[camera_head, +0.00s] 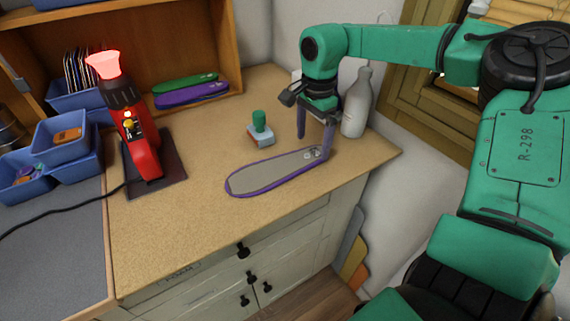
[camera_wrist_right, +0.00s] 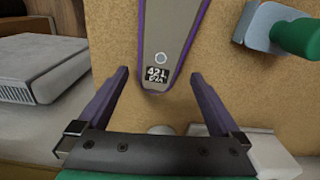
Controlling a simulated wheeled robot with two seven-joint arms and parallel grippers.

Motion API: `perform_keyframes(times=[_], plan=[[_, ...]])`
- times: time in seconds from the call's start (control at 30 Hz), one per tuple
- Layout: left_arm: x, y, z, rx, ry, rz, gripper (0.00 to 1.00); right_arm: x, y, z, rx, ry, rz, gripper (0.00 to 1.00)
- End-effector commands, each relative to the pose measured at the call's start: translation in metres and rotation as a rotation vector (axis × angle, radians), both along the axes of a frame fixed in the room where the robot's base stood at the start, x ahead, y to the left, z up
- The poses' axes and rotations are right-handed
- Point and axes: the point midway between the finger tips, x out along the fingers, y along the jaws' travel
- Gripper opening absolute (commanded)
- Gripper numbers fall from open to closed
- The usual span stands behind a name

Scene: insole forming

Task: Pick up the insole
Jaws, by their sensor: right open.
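A grey insole with a purple rim (camera_head: 268,175) lies flat on the wooden countertop near its front right part. Its labelled narrow end, marked 42 L, shows in the right wrist view (camera_wrist_right: 170,45). My right gripper (camera_head: 316,142) is over this end, fingers pointing down. In the right wrist view the gripper (camera_wrist_right: 168,78) is open and empty, with one purple finger to each side of the insole's end and a gap on both sides. My left gripper is in neither view.
A green-handled stamp-like tool (camera_head: 260,131) stands just behind the insole. A grey bottle (camera_head: 358,104) stands behind my right gripper. A red heating device (camera_head: 137,130) stands on a dark plate at left. Green (camera_head: 186,82) and purple insoles (camera_head: 192,94) lie on the shelf. The counter's front left is clear.

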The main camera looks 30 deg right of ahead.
Motion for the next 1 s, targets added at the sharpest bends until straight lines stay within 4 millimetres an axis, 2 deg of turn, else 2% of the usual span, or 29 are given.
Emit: perform_keyframes(times=[0.03,0.17,0.37,0.57,0.6,0.87,1.0], plan=[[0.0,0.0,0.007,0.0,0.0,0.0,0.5,-0.001,-0.001,-0.008,0.004,0.006,-0.001,1.0],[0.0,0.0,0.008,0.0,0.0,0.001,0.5,0.0,-0.002,-0.028,0.001,0.001,-0.001,1.0],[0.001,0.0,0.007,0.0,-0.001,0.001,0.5,0.0,-0.002,-0.031,0.001,0.0,-0.001,1.0],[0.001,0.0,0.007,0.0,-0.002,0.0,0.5,0.0,-0.002,-0.03,0.0,0.0,-0.001,0.27],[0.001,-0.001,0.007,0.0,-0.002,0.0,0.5,0.0,-0.002,-0.03,0.0,-0.001,-0.001,0.21],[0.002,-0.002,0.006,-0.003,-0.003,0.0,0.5,0.001,-0.002,-0.028,0.0,-0.002,-0.001,0.21],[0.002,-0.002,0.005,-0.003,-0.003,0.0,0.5,0.001,-0.002,-0.015,-0.001,-0.003,-0.001,0.21]])
